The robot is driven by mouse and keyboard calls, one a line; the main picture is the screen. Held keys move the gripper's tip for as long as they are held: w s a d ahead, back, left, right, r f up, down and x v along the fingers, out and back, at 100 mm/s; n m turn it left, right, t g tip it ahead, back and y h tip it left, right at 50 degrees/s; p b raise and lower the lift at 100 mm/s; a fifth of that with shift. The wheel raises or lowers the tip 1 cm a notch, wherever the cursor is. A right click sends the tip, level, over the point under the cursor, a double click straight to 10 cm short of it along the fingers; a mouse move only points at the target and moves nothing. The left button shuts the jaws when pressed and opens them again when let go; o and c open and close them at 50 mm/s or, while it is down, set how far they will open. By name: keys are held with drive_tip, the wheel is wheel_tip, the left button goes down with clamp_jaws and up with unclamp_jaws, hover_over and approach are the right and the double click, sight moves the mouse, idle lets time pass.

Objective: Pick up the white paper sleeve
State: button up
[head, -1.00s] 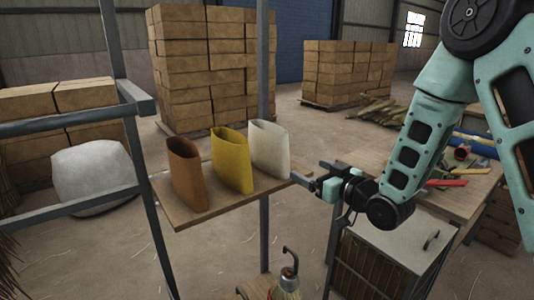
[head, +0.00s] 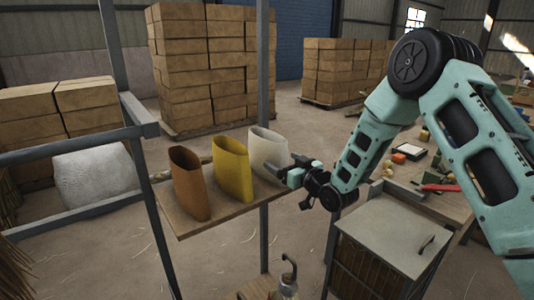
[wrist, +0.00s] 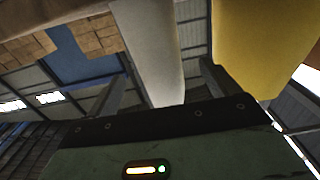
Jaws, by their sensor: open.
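The white paper sleeve (head: 268,145) stands upright at the right end of a small wooden shelf (head: 185,226). A yellow sleeve (head: 231,168) and a brown sleeve (head: 189,185) stand to its left. My gripper (head: 283,166) is at the right side of the white sleeve, low near the shelf. In the wrist view my open gripper (wrist: 160,86) has a finger on each side of the white sleeve (wrist: 152,45). The yellow sleeve (wrist: 262,42) is just beyond the right finger. Whether a finger touches the white sleeve cannot be told.
A metal post (head: 263,100) rises close behind the white sleeve, and a frame bar (head: 75,145) crosses at left. A workbench (head: 440,205) with several tools is under my arm at right. A grey-topped cabinet (head: 390,232) stands in front of it.

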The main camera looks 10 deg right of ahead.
drive_tip(key=shift+p+x, duration=1)
drive_tip(key=shift+x, duration=1.3)
drive_tip(key=shift+s, duration=0.1)
drive_tip(key=c, duration=1.1)
drive_tip(key=shift+o, duration=0.2)
